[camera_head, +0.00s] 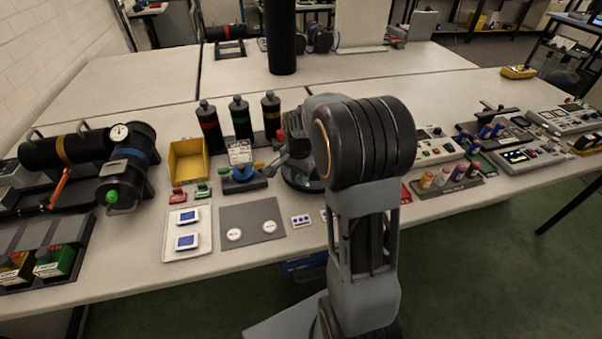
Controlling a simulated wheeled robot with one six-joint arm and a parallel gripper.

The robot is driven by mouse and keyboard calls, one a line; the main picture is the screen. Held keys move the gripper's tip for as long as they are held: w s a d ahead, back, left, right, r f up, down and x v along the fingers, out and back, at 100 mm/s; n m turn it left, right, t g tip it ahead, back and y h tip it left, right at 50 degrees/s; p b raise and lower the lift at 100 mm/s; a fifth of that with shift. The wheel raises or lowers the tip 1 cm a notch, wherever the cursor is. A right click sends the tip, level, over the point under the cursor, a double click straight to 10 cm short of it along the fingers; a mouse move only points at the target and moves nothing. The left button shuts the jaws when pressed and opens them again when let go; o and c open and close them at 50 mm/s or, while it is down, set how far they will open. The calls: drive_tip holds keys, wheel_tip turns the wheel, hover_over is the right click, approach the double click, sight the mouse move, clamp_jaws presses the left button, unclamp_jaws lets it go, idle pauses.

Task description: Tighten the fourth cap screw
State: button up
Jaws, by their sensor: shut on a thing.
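My arm rises in front of the table, and its thick elbow hides much of the table's middle. My gripper (271,166) is partly hidden beside the wrist, at the right end of a small blue and dark fixture (240,175). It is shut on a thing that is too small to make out. A white label card (240,151) stands behind the fixture. I cannot make out single cap screws, nor whether the gripper touches the fixture. A black cylinder with a gauge (119,132) lies at the left. A blue-banded one (128,168) lies by it.
A yellow bin (188,161), red and green small parts, and three black bottles (239,116) stand close around the fixture. A white tray (187,256) and a grey mat (263,238) with two round discs lie in front.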

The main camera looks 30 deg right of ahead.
drive_tip(key=m, duration=0.5)
drive_tip(key=shift+w+d+r+p, duration=0.1)
drive_tip(key=shift+r+p, duration=0.1)
drive_tip(key=shift+p, duration=0.15)
drive_tip(key=shift+m, duration=0.4)
drive_tip(key=o, duration=0.7)
drive_tip(key=shift+o, duration=1.2)
drive_tip(key=shift+f, duration=0.1)
wheel_tip(320, 180, up, 14)
drive_tip(key=shift+p, duration=0.45)
drive_tip(key=shift+f, duration=0.1)
